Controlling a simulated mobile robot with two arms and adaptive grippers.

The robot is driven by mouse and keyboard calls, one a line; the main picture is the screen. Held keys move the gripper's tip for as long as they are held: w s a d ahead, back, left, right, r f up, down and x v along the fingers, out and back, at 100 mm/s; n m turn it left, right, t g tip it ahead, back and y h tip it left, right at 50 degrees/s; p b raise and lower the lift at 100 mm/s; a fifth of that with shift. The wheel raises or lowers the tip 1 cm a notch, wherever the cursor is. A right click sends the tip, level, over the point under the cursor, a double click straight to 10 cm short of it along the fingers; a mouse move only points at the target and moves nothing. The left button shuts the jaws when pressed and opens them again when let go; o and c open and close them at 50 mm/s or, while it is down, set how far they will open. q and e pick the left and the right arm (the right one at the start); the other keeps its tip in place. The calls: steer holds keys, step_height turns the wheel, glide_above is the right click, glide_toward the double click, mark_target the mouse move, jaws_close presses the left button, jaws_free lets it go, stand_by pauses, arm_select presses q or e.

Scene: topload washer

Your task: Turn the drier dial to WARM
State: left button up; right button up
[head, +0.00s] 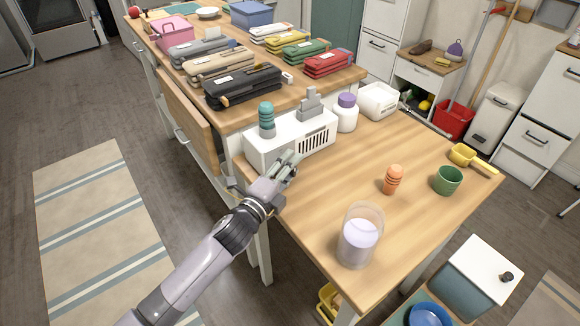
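A white box-shaped appliance (262,152), which looks like the drier, stands on the wooden table with dark vent slots on its front right. A teal ribbed piece (267,118) and a grey stepped piece (310,104) stand on its top. My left gripper (289,160) is in front of the appliance's front face, at about the middle, and covers part of it. Its fingers look near the face, but I cannot tell whether they touch it. The dial and any WARM mark cannot be made out; the gripper may hide them. My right gripper is out of view.
A white bottle with a purple cap (346,113) and a white container (378,101) stand right of the appliance. An orange ribbed piece (393,179), a green cup (447,180) and a clear jar (360,240) stand nearer. The tabletop's middle is clear.

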arm_select(q)
steer(key=shift+c, duration=0.2)
jaws_close()
steer(key=shift+r+p, duration=0.25)
steer(key=shift+p, duration=0.5)
steer(key=m+g+y+p, duration=0.2)
steer(key=g+y+p, duration=0.1)
steer(key=p, duration=1.5)
steer(key=shift+r+g, duration=0.1)
steer(key=shift+g, duration=0.6)
steer(key=shift+f+g+y+p, duration=0.3)
steer(key=shift+y+p, duration=0.2)
steer(key=shift+p, duration=0.65)
steer(key=shift+o, duration=0.2)
jaws_free()
